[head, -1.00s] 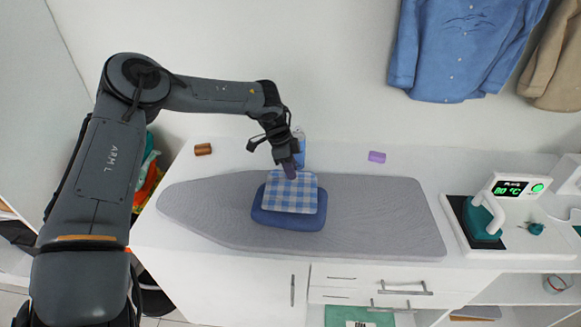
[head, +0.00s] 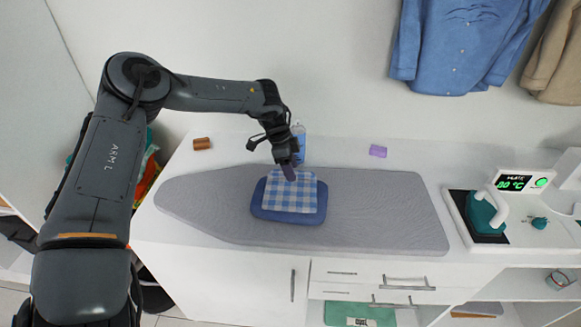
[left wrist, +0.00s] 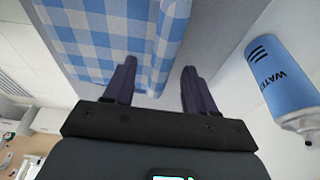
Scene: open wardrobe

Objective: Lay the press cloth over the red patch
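The blue-and-white checked press cloth (head: 292,194) lies spread over a folded dark blue garment (head: 270,214) on the grey ironing board (head: 375,205). The garment's blue edge shows around the cloth's sides and front. No red patch is visible; the part of the garment under the cloth is hidden. My left gripper (head: 289,171) is at the cloth's back edge. In the left wrist view its dark fingers (left wrist: 159,68) are apart, with the cloth's edge (left wrist: 165,45) showing close to one finger. I cannot tell whether they touch. My right gripper is not in view.
A blue water bottle (head: 299,145) stands just behind the left gripper; it also shows in the left wrist view (left wrist: 283,85). A brown block (head: 202,144) and a purple block (head: 378,151) lie on the white counter. A teal iron (head: 484,214) stands at right. The board's right half is clear.

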